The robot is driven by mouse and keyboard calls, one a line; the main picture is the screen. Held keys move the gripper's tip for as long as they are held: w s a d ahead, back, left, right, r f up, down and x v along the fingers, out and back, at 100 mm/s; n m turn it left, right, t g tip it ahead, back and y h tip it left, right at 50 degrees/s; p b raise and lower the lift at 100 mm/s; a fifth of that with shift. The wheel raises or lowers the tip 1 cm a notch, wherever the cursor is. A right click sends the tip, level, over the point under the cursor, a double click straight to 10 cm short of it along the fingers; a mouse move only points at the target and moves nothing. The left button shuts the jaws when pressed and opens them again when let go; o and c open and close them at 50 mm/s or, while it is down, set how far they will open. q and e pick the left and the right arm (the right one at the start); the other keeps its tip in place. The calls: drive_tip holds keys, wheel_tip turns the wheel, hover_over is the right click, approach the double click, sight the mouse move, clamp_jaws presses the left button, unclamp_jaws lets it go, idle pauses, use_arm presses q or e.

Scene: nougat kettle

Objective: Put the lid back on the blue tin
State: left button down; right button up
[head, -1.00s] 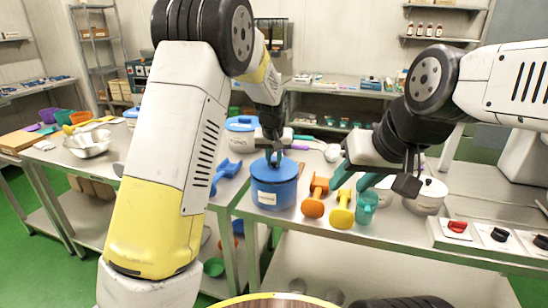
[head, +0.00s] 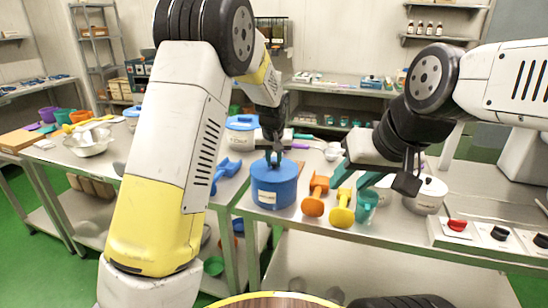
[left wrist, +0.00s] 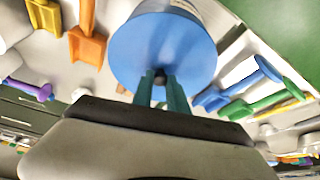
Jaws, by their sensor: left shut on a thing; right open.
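The blue tin (head: 273,194) stands upright near the front edge of the metal table, with a pale label on its front. Its blue lid (head: 274,168) is on top of it and looks level. I cannot tell whether it is fully seated. My left gripper (head: 273,158) is above the tin, shut on the lid's knob. In the left wrist view the lid (left wrist: 165,40) is a broad blue disc, with the fingers (left wrist: 160,82) closed around its dark knob. My right gripper (head: 352,182) is open and empty, above the scoops right of the tin.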

use_arm(q)
drive_tip(key=c, duration=0.7)
unclamp_jaws()
drive_tip(key=shift+r, duration=0.1)
drive_tip(key=shift+r, duration=3.45)
drive_tip(key=s+a+r+h, duration=0.1)
drive_tip(key=s+a+r, duration=0.45)
drive_tip(key=s, duration=0.35)
drive_tip(key=s+a+r+h, duration=0.1)
drive_tip(key=s+a+r, duration=0.45)
drive_tip(key=s, duration=0.35)
drive_tip(key=shift+t, duration=0.8)
drive_tip(key=s+a, duration=0.1)
drive_tip(key=s, duration=0.4)
drive_tip(key=s+a+f, duration=0.1)
drive_tip(key=s, duration=0.5)
drive_tip(key=s+a+f, duration=0.1)
drive_tip(key=s, duration=0.5)
drive_tip(key=shift+a+f, duration=0.1)
drive_tip(key=shift+f, duration=0.05)
